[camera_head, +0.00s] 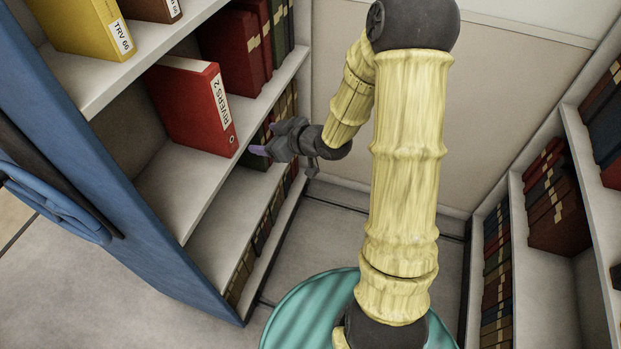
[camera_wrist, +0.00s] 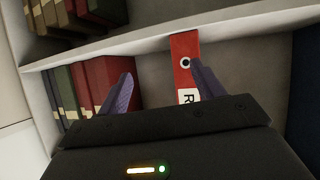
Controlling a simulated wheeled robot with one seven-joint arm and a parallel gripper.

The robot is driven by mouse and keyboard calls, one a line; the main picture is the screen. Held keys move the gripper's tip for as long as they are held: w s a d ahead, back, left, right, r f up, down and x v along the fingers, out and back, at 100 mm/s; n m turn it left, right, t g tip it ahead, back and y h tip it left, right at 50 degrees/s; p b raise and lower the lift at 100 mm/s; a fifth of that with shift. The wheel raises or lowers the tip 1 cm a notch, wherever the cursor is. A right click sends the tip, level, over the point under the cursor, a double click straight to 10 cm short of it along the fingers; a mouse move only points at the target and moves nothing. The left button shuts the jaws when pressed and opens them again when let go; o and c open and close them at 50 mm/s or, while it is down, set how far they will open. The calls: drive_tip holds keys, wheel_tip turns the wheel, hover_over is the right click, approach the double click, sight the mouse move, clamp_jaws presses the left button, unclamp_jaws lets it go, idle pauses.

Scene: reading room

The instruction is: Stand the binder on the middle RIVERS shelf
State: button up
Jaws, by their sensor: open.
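The red binder (camera_head: 190,105), its spine label reading RIVERS 2, stands upright on the middle shelf (camera_head: 182,190) of the blue-sided bookcase. Its spine faces out, close to the shelf's front edge. My gripper (camera_head: 266,142) is open and empty, just right of the binder's lower spine in the head view. In the wrist view the binder (camera_wrist: 184,52) appears upside down, with its finger hole and part of its label visible. There it lies between the two fingers (camera_wrist: 162,72), nearer the right one, which partly covers it. I cannot tell whether that finger touches it.
Dark red books (camera_head: 235,45) stand farther along the middle shelf. Left of the binder this shelf is bare. A yellow binder (camera_head: 85,25) stands on the shelf above. A second bookcase (camera_head: 545,270) is at the right; a beige wall (camera_head: 500,95) closes the back.

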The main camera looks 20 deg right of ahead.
drive_tip(key=s+d+r+m+g+h, duration=0.1)
drive_tip(key=s+d+m+g+h, duration=0.2)
drive_tip(key=s, duration=0.7)
drive_tip(key=s+d+r+m+g+h, duration=0.1)
drive_tip(key=s+m+g+h, duration=0.3)
drive_tip(key=s, duration=0.6)
drive_tip(key=shift+d+r+m+h, duration=0.3)
drive_tip(key=shift+d+m, duration=0.4)
drive_tip(key=shift+d, duration=0.2)
wheel_tip(320, 180, up, 8)
drive_tip(key=p, duration=0.8)
drive_tip(key=shift+r, duration=0.15)
